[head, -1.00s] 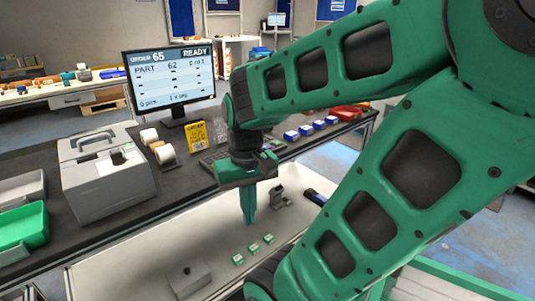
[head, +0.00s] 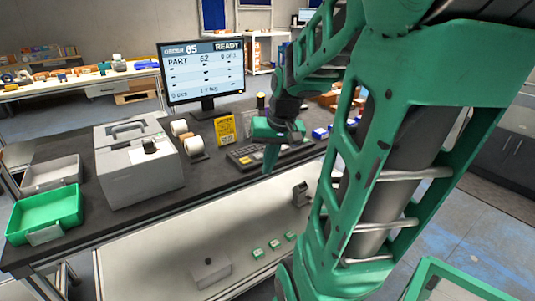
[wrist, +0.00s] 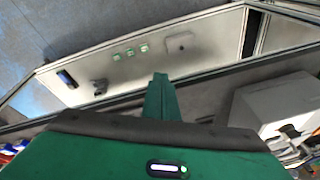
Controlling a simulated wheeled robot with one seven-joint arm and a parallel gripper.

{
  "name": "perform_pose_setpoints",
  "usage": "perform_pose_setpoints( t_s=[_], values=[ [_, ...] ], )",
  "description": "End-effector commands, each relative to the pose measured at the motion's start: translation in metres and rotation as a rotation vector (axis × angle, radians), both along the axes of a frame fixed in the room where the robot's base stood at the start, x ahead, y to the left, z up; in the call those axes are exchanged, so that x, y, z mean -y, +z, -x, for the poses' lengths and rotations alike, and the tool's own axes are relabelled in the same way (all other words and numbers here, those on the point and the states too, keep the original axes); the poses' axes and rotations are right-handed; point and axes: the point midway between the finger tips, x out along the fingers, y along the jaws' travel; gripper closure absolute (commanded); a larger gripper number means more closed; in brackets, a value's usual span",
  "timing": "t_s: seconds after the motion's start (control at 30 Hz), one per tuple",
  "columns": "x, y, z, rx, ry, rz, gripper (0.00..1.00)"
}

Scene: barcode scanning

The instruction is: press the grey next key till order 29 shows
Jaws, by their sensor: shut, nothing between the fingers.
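The monitor (head: 202,72) at the back of the bench reads order 65, READY, part 62, with 0 of 1 at its right. A dark keypad (head: 243,158) with a yellow key lies on the bench in front of the yellow sign. I cannot pick out a grey key at this size. My gripper (head: 268,165) is shut and empty, fingers pointing down beside the keypad's right end. In the wrist view my shut fingers (wrist: 161,95) point toward the bench's front edge, and the keypad is not visible there.
A grey label printer (head: 138,165) stands left on the bench (head: 75,228), beside label rolls (head: 192,146) and a yellow sign (head: 225,130). A green tray (head: 45,212) is at far left. The lower white shelf (head: 150,262) holds small green-white blocks (head: 274,245) and a grey box (head: 210,272).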

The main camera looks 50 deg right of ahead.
Motion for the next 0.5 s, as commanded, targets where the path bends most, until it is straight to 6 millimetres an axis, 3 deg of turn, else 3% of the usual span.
perform_pose_setpoints(
  t_s=[0.1, 0.23, 0.4, 0.5],
  values=[
    [0.042, 0.007, -0.042, 0.114, -0.058, -0.006, 1.00],
    [0.086, 0.017, -0.082, 0.253, -0.114, -0.021, 1.00],
    [0.138, 0.032, -0.115, 0.412, -0.178, -0.046, 1.00],
    [0.159, 0.038, -0.125, 0.476, -0.204, -0.059, 1.00]
  ],
)
